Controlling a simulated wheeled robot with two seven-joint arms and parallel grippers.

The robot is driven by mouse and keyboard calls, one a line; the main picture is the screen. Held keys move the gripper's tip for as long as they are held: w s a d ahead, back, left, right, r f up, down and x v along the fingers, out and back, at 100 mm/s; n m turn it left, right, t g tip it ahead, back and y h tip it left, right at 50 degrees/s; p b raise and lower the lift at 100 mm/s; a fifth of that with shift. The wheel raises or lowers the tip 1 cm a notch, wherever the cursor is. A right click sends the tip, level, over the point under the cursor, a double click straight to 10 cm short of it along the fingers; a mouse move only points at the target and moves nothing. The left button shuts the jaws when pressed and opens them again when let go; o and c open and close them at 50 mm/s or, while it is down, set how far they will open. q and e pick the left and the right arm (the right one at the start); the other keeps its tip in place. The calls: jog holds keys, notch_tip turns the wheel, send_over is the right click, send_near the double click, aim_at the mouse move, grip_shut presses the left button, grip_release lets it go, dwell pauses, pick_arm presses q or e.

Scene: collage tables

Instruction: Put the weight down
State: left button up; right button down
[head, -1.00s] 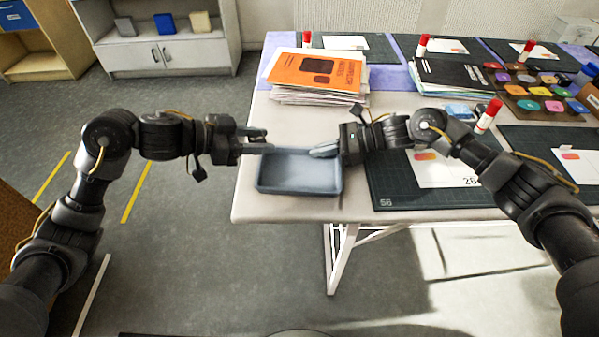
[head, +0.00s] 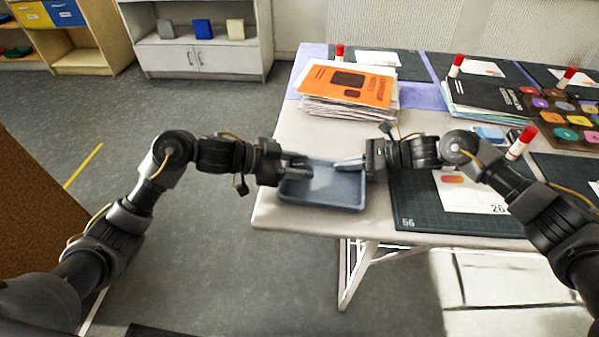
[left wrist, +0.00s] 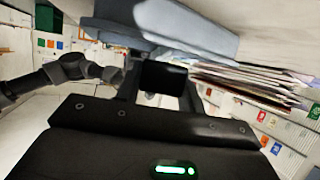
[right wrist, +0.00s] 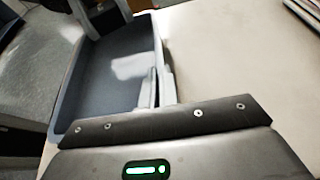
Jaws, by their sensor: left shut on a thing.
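My left gripper (head: 300,163) is over the left part of a blue-grey tray (head: 325,206) at the table's near left corner. In the left wrist view it is shut on a black block, which I take to be the weight (left wrist: 163,77). The tray shows beyond the block (left wrist: 215,35). I cannot tell whether the block touches the tray floor. My right gripper (head: 342,164) reaches over the tray's right side from the right. In the right wrist view its pale fingers (right wrist: 156,88) lie close together by the tray's right wall, with nothing clear between them.
A stack of papers with an orange booklet (head: 348,82) stands behind the tray. A dark cutting mat (head: 418,208) with a white card (head: 470,192) lies to the right, with a red-capped glue stick (head: 521,142) beyond. Bare table lies between tray and stack.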

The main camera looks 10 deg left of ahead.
pick_arm(q)
notch_tip(320, 180, down, 3)
jog(key=shift+r, duration=0.15)
